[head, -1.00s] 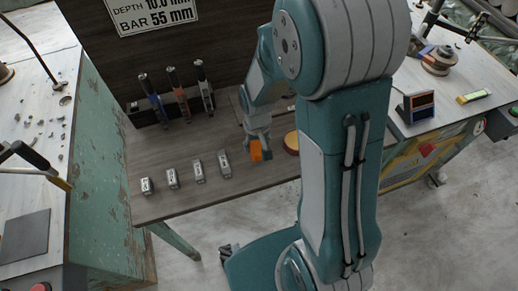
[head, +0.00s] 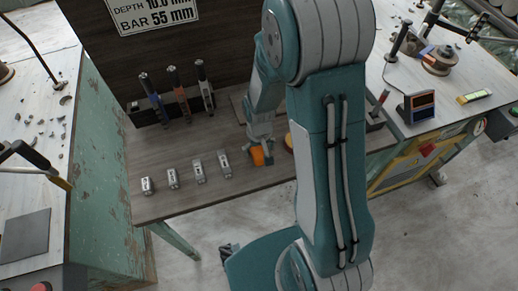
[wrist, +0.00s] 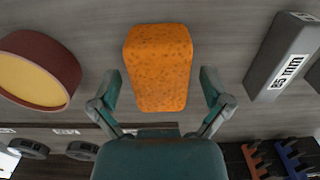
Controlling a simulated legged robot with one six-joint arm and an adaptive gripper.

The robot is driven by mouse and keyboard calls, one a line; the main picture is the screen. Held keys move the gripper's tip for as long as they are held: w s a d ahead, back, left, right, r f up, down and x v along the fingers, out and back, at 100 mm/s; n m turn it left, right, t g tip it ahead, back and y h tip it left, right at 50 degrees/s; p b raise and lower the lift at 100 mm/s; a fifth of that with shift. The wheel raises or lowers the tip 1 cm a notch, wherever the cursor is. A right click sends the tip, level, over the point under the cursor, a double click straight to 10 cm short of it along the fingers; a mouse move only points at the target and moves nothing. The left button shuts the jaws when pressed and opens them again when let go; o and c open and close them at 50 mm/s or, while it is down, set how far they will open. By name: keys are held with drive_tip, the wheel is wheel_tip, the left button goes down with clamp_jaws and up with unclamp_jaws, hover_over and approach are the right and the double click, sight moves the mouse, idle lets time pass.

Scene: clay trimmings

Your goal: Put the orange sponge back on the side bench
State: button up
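The orange sponge (head: 258,157) shows at the tip of my gripper (head: 262,143), over the grey-brown wooden bench (head: 225,195). In the wrist view the sponge (wrist: 158,65) lies ahead of my gripper (wrist: 160,88), its near end between the two fingers. Clear gaps show on both sides, so the fingers are open and do not touch it. Part of the sponge is hidden behind my gripper in the head view. I cannot tell whether the sponge rests flat on the bench.
Several metal blocks (head: 198,170) stand in a row. Upright tools (head: 180,95) stand behind. Another bench (head: 455,75) stands at right.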

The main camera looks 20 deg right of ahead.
wheel_tip(320, 180, up, 13)
wheel_tip(320, 180, up, 10)
drive_tip(key=t, duration=0.3)
hover_over(259, 149)
drive_tip(key=s, duration=0.6)
drive_tip(key=s+r+t, duration=0.2)
drive_tip(key=s+r, duration=0.4)
drive_tip(key=s, duration=0.2)
drive_tip(key=shift+t, duration=0.3)
drive_tip(key=shift+r, duration=0.1)
